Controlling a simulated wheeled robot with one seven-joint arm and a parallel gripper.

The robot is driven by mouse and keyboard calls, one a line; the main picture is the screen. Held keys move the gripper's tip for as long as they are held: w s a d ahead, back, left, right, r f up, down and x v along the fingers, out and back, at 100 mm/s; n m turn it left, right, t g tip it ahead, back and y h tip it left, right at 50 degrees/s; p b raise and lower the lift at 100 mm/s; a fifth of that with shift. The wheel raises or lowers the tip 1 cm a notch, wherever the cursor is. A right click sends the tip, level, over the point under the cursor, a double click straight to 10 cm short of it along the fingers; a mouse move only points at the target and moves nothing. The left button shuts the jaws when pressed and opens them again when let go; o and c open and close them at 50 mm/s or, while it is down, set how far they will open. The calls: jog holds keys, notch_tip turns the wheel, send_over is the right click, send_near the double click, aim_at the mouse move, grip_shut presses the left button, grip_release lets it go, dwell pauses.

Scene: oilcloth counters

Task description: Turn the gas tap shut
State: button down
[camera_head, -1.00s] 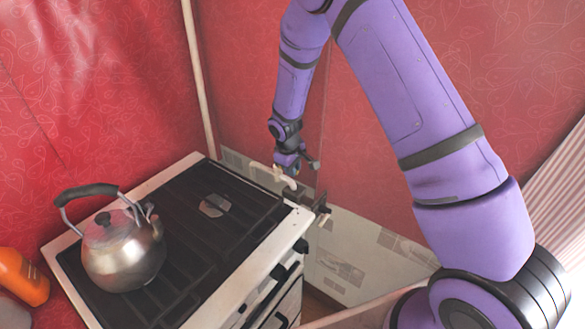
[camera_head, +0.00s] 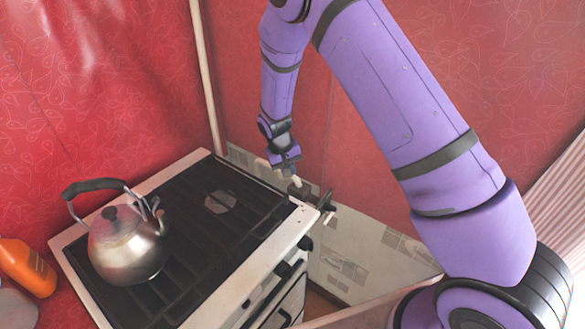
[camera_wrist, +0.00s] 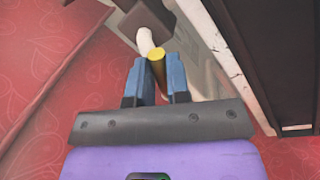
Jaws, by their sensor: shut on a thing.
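The gas tap shows in the wrist view as a yellow handle (camera_wrist: 158,57) next to a short white curved pipe (camera_wrist: 146,39). My gripper (camera_wrist: 161,66) has its two blue fingers closed on either side of the yellow handle. In the head view, my gripper (camera_head: 281,168) is low in the corner behind the stove's far right end, beside the white pipe (camera_head: 295,182). My wrist and fingers hide most of the tap there, so I cannot tell the handle's angle.
A stove (camera_head: 211,231) with a black grate stands at the left, close to my gripper. A steel kettle (camera_head: 127,250) sits on it. An orange bottle (camera_head: 26,268) is at the left edge. A pale upright pole (camera_head: 206,75) and red walls enclose the corner.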

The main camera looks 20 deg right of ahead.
jog(key=a+m, duration=0.1)
jog(key=m, duration=0.2)
jog(key=w+a+m+g, duration=0.1)
jog(key=a+m, duration=0.1)
jog(key=m, duration=0.1)
jog(key=w+a+m, duration=0.1)
jog(key=m, duration=0.1)
jog(key=shift+a+m+g+y, duration=0.3)
jog(key=shift+a+m, duration=0.05)
jog(key=shift+m, duration=0.05)
jog(key=shift+w+a+m, duration=0.25)
jog(key=shift+m, duration=0.35)
jog(key=shift+w+a+m, duration=0.2)
jog(key=shift+m, duration=0.4)
jog(key=c, duration=1.1)
grip_release()
jog(key=shift+w, duration=0.1)
notch_tip(320, 180, up, 11)
jog(key=w+a, duration=0.1)
jog(key=shift+w+a+f, duration=0.15)
jog(key=shift+w+f, duration=0.05)
jog(key=shift+w, duration=0.15)
